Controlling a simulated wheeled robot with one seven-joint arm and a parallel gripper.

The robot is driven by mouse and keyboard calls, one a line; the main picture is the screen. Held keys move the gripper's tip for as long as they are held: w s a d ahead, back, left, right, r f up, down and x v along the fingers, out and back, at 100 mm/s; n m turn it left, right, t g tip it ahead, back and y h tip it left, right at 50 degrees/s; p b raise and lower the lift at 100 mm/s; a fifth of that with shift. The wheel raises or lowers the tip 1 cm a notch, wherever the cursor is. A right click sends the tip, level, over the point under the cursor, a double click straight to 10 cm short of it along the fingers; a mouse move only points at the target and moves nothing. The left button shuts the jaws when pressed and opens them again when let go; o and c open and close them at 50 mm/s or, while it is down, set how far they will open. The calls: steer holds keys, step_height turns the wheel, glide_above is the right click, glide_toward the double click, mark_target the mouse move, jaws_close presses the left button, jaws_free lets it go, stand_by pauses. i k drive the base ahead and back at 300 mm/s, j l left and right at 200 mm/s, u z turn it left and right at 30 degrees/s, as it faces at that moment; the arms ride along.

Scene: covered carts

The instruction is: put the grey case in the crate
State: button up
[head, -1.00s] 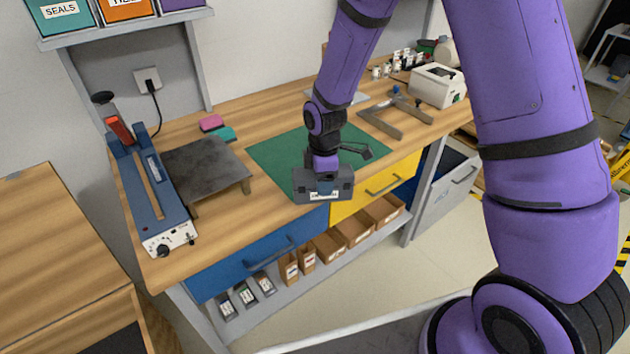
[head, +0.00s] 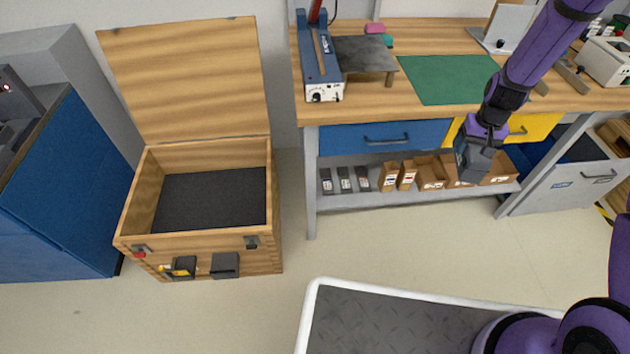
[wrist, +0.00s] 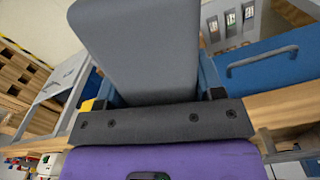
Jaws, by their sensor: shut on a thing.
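The grey case (head: 476,162) hangs from my gripper (head: 484,138) in front of the workbench, before the yellow drawer and shelf bins. My gripper is shut on it. In the wrist view the case (wrist: 140,48) fills the upper middle, beyond the dark gripper bar (wrist: 160,120); the grip on its handle is hidden. The wooden crate (head: 208,256) stands on the floor to the left of the bench, well apart from the case. Its lid (head: 188,82) is up at the back. Its dark-floored inside looks empty.
The bench (head: 440,38) holds a green mat (head: 448,80), a blue sealer (head: 320,65) and a dark plate (head: 362,54). Boxes (head: 432,174) line its lower shelf. A blue cabinet (head: 70,190) stands left of the crate. Floor between crate and bench is clear.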

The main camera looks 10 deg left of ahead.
mark_target(218, 218)
steer(key=j+u, duration=0.15)
steer(key=u, duration=0.25)
steer(key=i+j+u, duration=0.1)
steer(key=u, duration=0.35)
steer(key=i+u, duration=0.15)
steer(key=u, duration=0.25)
steer(key=i+j, duration=0.35)
steer(key=i, duration=0.2)
steer(key=i+j, duration=0.35)
steer(key=i, duration=0.15)
